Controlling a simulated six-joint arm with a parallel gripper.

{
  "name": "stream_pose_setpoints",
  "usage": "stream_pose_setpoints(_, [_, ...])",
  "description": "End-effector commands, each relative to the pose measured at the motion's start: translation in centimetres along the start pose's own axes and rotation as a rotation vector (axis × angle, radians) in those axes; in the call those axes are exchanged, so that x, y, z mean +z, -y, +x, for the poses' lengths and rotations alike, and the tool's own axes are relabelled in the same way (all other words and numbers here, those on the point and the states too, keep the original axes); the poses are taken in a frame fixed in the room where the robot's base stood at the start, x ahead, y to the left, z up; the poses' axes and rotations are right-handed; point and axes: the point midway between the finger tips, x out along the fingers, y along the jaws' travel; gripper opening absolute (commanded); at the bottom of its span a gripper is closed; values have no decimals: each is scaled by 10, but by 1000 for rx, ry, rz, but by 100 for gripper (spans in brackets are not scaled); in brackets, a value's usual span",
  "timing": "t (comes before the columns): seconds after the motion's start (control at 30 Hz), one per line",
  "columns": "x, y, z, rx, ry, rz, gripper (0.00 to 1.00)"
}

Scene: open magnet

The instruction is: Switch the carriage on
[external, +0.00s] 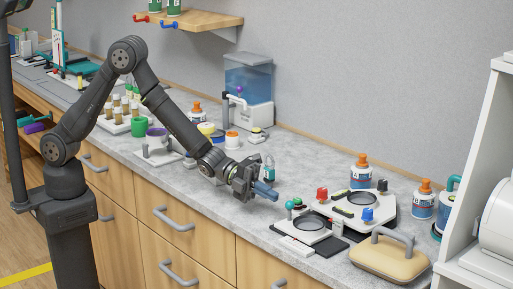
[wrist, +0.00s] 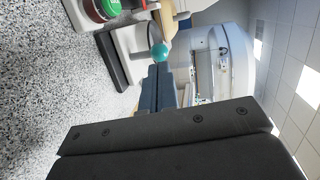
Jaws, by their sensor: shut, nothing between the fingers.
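The white apparatus (external: 300,238), which I take to be the carriage, stands on the grey counter with a dark round ring in its plate. A teal ball knob (external: 290,205) stands at its back left, beside a small green button (external: 298,202). My gripper (external: 268,192), with blue fingers, is shut and empty above the counter, left of and apart from the ball. The fingers also show in the wrist view (wrist: 160,88).
A second white plate (external: 378,205) with a red knob (external: 322,193) and a blue knob (external: 367,214) adjoins behind. A tan case (external: 390,258) stands at the right front. A small teal-labelled bottle (external: 269,168) stands behind my gripper.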

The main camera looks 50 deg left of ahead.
Motion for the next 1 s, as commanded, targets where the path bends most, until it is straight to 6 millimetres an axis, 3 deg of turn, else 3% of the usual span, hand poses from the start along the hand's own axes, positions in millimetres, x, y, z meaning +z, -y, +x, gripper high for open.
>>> stream_pose_setpoints(0.23, [0,-1,24,1,1,-1,0])
stream_pose_setpoints(0.67, [0,0,28,1,1,0,0])
stream_pose_setpoints(1.0, [-10,9,76,0,-1,0,0])
